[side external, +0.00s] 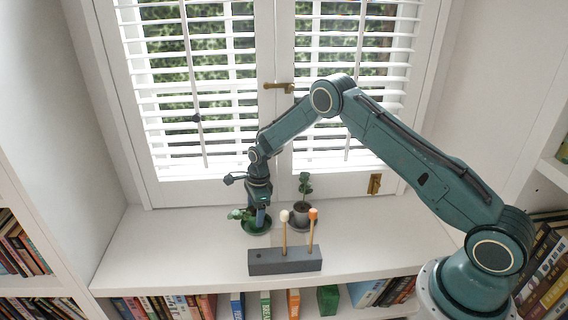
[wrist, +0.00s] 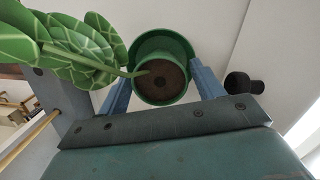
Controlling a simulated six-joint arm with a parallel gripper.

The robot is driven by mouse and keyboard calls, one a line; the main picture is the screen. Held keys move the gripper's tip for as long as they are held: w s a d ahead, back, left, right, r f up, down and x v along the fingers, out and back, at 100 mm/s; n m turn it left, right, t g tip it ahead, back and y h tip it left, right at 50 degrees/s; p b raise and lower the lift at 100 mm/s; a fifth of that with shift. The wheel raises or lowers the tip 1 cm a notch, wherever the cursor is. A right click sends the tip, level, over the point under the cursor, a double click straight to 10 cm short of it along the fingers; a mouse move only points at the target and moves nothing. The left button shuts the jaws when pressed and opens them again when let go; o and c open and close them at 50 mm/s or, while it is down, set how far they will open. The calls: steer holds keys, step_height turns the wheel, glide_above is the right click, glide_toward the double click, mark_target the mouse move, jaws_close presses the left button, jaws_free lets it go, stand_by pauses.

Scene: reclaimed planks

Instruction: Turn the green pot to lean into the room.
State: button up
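The green pot (side external: 247,227) stands on the white shelf in front of the window, below my gripper (side external: 261,215). Its patterned leaves stick out to the left in the side view. In the wrist view the green pot (wrist: 163,48) shows round dark soil, with one stem and large leaves (wrist: 85,50) reaching left. A wider green ring around it looks like a saucer. My gripper (wrist: 162,85) has one blue finger on each side of the pot, close to its wall. Whether the fingers press on it is not clear. The fingertips are partly hidden by the pot.
A grey pot (side external: 301,216) with a small plant stands close to the right. The white shelf (side external: 165,245) is clear to the left. Shuttered windows (side external: 200,90) rise behind.

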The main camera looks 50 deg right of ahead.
steer(key=shift+o, duration=0.9)
step_height(320, 180, up, 14)
steer(key=d, duration=0.1)
steer(key=shift+s+d, duration=0.25)
steer(key=shift+s, duration=0.15)
